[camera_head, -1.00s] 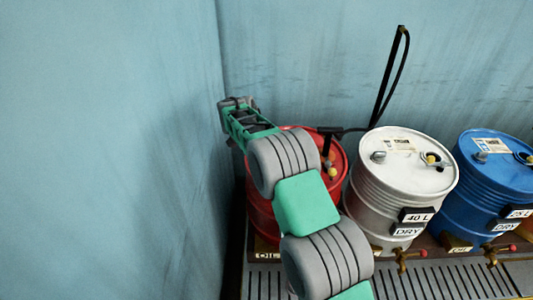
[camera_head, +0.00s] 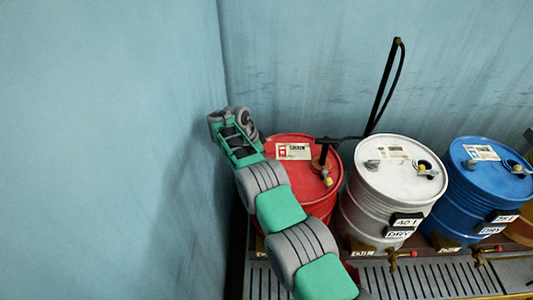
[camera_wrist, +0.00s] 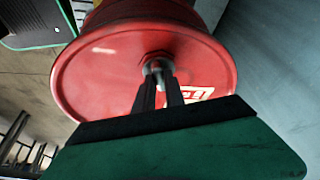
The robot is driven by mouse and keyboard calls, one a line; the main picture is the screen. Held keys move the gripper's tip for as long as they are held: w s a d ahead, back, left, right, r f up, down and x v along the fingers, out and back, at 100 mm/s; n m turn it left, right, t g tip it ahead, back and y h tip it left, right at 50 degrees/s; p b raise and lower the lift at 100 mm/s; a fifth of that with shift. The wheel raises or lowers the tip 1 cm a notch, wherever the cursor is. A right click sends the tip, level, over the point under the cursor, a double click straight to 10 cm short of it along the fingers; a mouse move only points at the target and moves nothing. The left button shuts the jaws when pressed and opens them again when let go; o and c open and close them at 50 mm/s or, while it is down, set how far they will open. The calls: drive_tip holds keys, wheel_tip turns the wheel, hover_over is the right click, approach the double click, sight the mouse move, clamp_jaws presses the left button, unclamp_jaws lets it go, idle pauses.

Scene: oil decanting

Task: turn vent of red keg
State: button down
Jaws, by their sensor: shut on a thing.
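The red keg (camera_head: 328,196) stands at the left end of the row, close to the wall corner, with a label on its lid. It also shows in the wrist view (camera_wrist: 100,66). Its vent (camera_wrist: 156,68) is a small grey metal piece on the lid. My gripper (camera_wrist: 160,78) has its two dark fingers shut on the vent in the wrist view. In the head view the vent and the fingertips are hidden behind my arm, which reaches over the keg's left side.
A white keg (camera_head: 368,210) and a blue keg (camera_head: 462,200) stand to the right. A blue wall (camera_head: 110,130) closes the left side.

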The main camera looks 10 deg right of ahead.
drive_tip(key=shift+s+f, duration=0.3)
drive_tip(key=c, duration=1.8)
unclamp_jaws()
drive_tip(key=shift+a, duration=0.1)
drive_tip(key=shift+o, duration=0.6)
drive_tip(key=shift+r, duration=0.3)
drive_tip(key=shift+o, duration=1.4)
drive_tip(key=shift+a+f, duration=0.1)
drive_tip(key=shift+w, duration=0.1)
